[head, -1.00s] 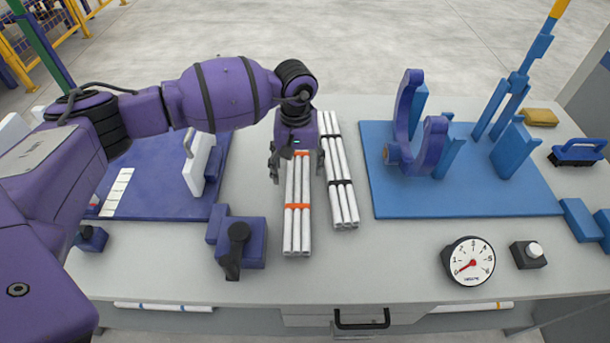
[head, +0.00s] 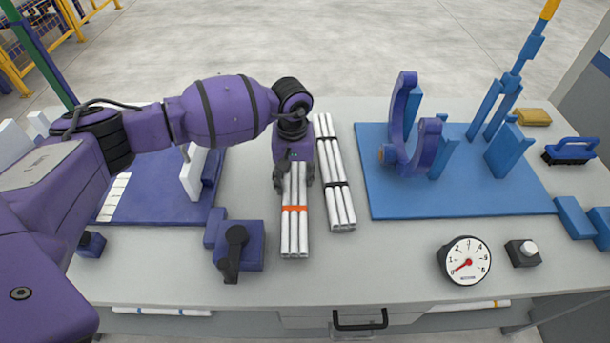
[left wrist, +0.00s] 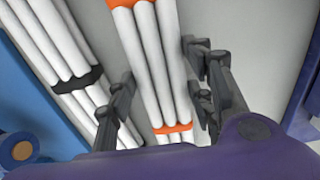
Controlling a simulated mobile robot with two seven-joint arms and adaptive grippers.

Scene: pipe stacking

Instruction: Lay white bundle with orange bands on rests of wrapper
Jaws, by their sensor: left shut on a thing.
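The white bundle with orange bands (head: 294,236) lies lengthwise on the grey bench; one orange band shows in the head view. My left gripper (head: 294,184) is shut on its far part, pointing down, with a finger on each side. The left wrist view shows the bundle (left wrist: 153,55) between the fingers, with two orange bands. The wrapper has a purple C-shaped ring (head: 410,135) and blue upright rests (head: 446,155) on a blue base plate (head: 465,200), right of the bundle. My right gripper is out of view.
A white bundle with black bands (head: 335,185) lies close on the right. A purple clamp block (head: 240,248) stands left of the bundle, and a purple board (head: 165,205) lies farther left. A dial gauge (head: 466,261) and black button box (head: 523,253) stand near the front right.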

